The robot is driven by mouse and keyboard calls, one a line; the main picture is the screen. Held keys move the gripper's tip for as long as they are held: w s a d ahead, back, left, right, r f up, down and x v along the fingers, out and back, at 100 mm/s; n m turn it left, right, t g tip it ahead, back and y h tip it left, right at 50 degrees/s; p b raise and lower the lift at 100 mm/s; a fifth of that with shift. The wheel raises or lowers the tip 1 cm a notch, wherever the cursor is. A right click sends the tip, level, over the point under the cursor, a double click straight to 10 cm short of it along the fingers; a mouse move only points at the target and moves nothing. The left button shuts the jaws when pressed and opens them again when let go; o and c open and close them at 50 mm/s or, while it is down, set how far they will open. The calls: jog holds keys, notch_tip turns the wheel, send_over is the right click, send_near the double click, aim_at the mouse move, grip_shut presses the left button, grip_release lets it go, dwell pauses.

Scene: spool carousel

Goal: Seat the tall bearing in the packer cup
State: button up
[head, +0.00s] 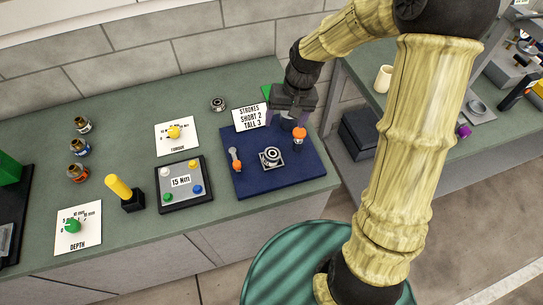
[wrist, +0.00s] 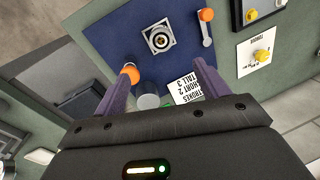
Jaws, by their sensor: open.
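The packer cup (head: 271,158) is a round metal cup on a square plate on the blue mat (head: 300,172). Concentric rings with a dark centre show in it, also in the wrist view (wrist: 159,40). I cannot tell whether these are a seated bearing or the cup alone. A ringed metal bearing (head: 218,104) lies on the green bench behind the mat; its height is unclear. My gripper (head: 287,121) is open over the back of the mat. Its fingers (wrist: 165,76) sit either side of a grey cylinder (wrist: 148,101), and nothing is visibly gripped.
An orange-knobbed post (head: 299,134) stands very close to one finger. An orange-ended lever (head: 235,160) lies left of the cup. A strokes sign (head: 249,117) stands behind. The 15 Nm button panel (head: 181,183) and yellow handle (head: 119,187) are further left.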

jog(key=p, duration=0.3)
send_over(272, 153)
jog(key=d, duration=0.1)
jog(key=f, duration=1.2)
jog(key=shift+s+d, duration=0.15)
jog(key=shift+s, duration=0.2)
jog(key=shift+f, duration=0.1)
jog(key=shift+w+a+f+p, duration=0.1)
jog(key=shift+a+f+p, duration=0.1)
jog(key=shift+f+p, duration=0.45)
jog(key=shift+w+a+f+p, duration=0.1)
jog(key=shift+a+f+p, duration=0.1)
jog(key=shift+f, duration=0.8)
jog(key=shift+a+f+p, duration=0.15)
jog(key=shift+f+p, duration=0.3)
jog(key=shift+f, duration=0.35)
jog(key=c, duration=1.5)
jog(key=shift+o, duration=0.2)
jog(key=shift+r, duration=0.15)
